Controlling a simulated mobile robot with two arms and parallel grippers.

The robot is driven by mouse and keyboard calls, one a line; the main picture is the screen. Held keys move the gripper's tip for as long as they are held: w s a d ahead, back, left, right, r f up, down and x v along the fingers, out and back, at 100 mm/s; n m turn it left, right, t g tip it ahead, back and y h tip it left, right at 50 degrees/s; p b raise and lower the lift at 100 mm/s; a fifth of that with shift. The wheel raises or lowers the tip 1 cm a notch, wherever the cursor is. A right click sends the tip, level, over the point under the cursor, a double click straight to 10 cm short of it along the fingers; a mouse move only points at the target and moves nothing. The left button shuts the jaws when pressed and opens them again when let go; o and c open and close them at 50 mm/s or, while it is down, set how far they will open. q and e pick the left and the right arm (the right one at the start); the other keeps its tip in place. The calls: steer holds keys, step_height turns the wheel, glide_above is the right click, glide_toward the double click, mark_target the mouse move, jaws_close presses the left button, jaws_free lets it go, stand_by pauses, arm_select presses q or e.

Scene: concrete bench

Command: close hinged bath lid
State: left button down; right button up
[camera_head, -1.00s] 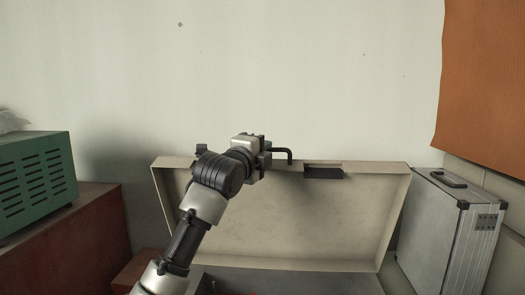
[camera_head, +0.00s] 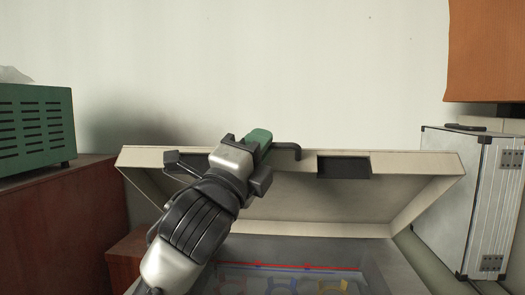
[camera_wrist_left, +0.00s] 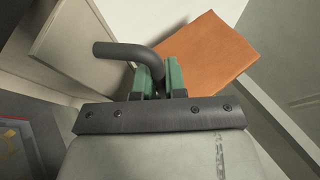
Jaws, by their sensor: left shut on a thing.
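The beige lid (camera_head: 420,162) of the bath stands partly open, tilted forward over the bath (camera_head: 372,262) in the head view. A dark bent handle (camera_head: 288,150) is at the lid's upper edge. My left gripper (camera_head: 262,147) is shut on this handle, its green fingers beside the bend. In the left wrist view the handle (camera_wrist_left: 122,50) curves out to the left from between the green fingers (camera_wrist_left: 158,78). The gripper hides part of the lid's edge. My right gripper is not in view.
A silver case (camera_head: 465,195) stands close at the right of the bath. A green vented box (camera_head: 35,125) sits on a reddish-brown cabinet (camera_head: 65,215) at the left. Red, blue and yellow shapes (camera_head: 290,285) show inside the bath. An orange panel (camera_head: 487,50) hangs at upper right.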

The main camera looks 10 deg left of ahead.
arm_select(q)
steer(key=shift+m+t+h, duration=0.3)
steer(key=shift+m+h, duration=0.1)
steer(key=shift+m, duration=0.1)
steer(key=shift+s+f+b, duration=0.7)
steer(key=shift+f+b, duration=0.1)
steer(key=shift+f, duration=0.15)
steer(key=shift+s+f+b, duration=0.65)
steer(key=shift+f+b, duration=0.1)
steer(key=shift+f, duration=0.15)
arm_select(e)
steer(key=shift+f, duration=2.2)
arm_select(q)
steer(key=c, duration=1.2)
jaws_free()
steer(key=b+v, duration=0.3)
steer(key=v, duration=0.8)
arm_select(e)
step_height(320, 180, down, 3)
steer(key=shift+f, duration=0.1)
arm_select(q)
steer(key=shift+w, duration=0.1)
steer(key=shift+c, duration=0.2)
